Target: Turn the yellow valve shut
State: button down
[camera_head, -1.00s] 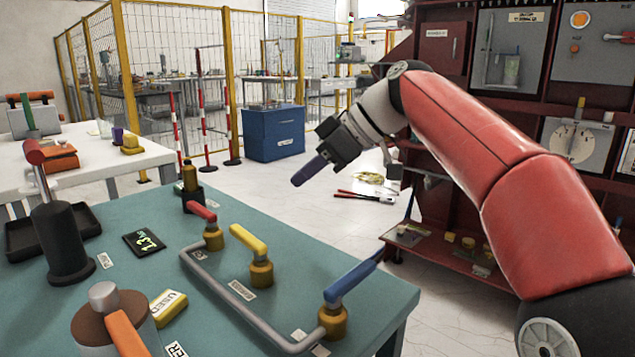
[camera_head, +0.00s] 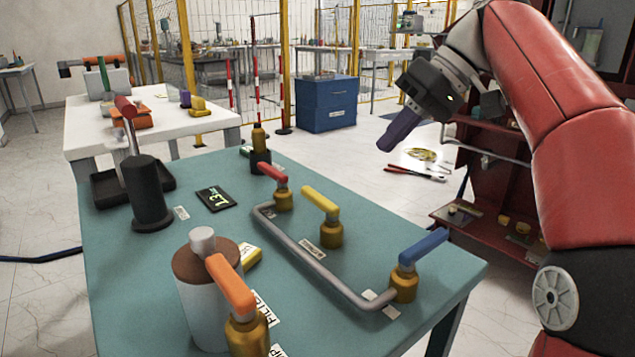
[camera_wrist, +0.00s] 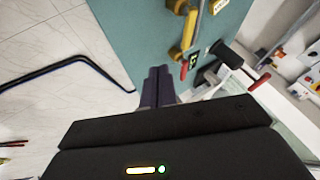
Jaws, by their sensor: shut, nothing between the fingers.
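The yellow valve (camera_head: 331,232) has a brass body and a yellow lever handle slanting up to the left. It stands on the teal table between the red-handled valve (camera_head: 283,199) and the blue-handled valve (camera_head: 405,283). My gripper (camera_head: 386,146) is shut and empty, with its purple-grey fingers pointing down-left. It is in the air beyond the table's far right edge, apart from all the valves. In the wrist view the shut fingers (camera_wrist: 157,85) point toward the table's edge, and a yellow handle (camera_wrist: 189,30) shows above and to their right.
A grey pipe (camera_head: 310,263) runs along the three valves on the teal table (camera_head: 200,265). An orange-handled valve (camera_head: 247,332) and a grey-and-brown cylinder (camera_head: 202,300) stand at the front. A black cylinder with a red-tipped lever (camera_head: 150,195) stands at left.

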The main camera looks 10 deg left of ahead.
aim_at(319, 203)
jog(key=b+x, duration=0.2)
jog(key=x, duration=0.6)
jog(key=shift+a+f, duration=0.15)
jog(key=shift+f, duration=0.2)
jog(key=shift+s+a+r, duration=0.1)
jog(key=shift+s+a, duration=0.8)
jog(key=shift+s, duration=0.05)
jog(key=shift+s+a, duration=0.45)
jog(key=shift+a, duration=0.1)
jog(key=shift+a, duration=0.1)
jog(key=shift+s+a, duration=0.3)
jog(key=shift+a, duration=0.1)
jog(key=shift+p, duration=0.3)
